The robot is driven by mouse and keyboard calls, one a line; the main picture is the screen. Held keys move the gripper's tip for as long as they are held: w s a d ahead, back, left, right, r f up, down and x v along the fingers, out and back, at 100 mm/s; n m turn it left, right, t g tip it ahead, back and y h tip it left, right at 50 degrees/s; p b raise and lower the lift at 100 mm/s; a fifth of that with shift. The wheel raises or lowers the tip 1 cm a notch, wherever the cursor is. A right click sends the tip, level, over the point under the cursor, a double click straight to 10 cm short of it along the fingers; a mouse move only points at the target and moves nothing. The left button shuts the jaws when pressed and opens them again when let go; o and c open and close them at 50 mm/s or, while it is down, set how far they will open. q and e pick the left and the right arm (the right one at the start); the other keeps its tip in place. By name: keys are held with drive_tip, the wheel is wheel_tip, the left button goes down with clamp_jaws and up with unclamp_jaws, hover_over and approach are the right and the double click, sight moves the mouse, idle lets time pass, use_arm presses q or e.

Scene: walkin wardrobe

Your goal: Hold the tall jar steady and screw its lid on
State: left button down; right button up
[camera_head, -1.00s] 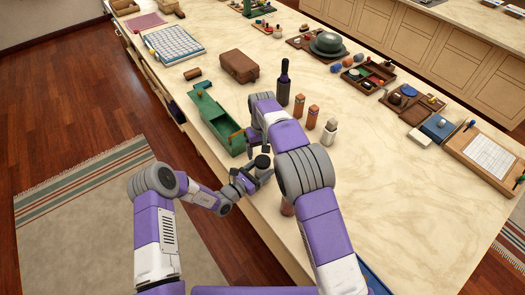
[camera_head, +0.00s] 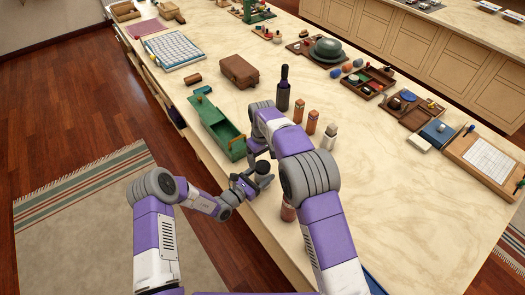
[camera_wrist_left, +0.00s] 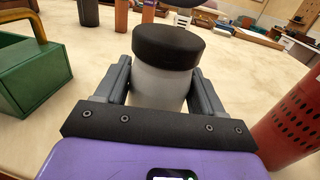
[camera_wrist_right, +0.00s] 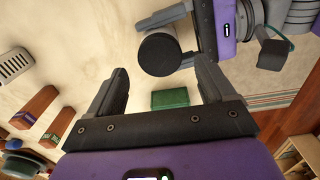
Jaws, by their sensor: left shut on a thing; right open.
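The jar (camera_wrist_left: 160,84) has a pale grey body and a wide black lid (camera_wrist_left: 165,46) that sits on its top; I cannot tell how tightly. My left gripper (camera_wrist_left: 163,85) is shut around the jar body below the lid, with the jar upright. In the head view the dark lid (camera_head: 264,167) shows near the counter's front edge. My right gripper (camera_wrist_right: 160,82) is open and empty. In the right wrist view the lid (camera_wrist_right: 159,54) lies beyond its fingertips, not between them.
A green open box (camera_head: 218,125) with a handle stands left of the jar. A reddish perforated cylinder (camera_wrist_left: 292,118) stands close on the right. A dark bottle (camera_head: 283,90) and orange-brown blocks (camera_head: 312,122) stand behind. The counter to the right (camera_head: 400,210) is clear.

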sight(263, 166)
drive_tip(key=shift+f, duration=2)
drive_tip(key=shift+c, duration=0.2)
drive_tip(key=c, duration=1.1)
drive_tip(key=o, duration=1.3)
drive_tip(key=shift+c, duration=0.2)
wheel_tip(263, 166, up, 12)
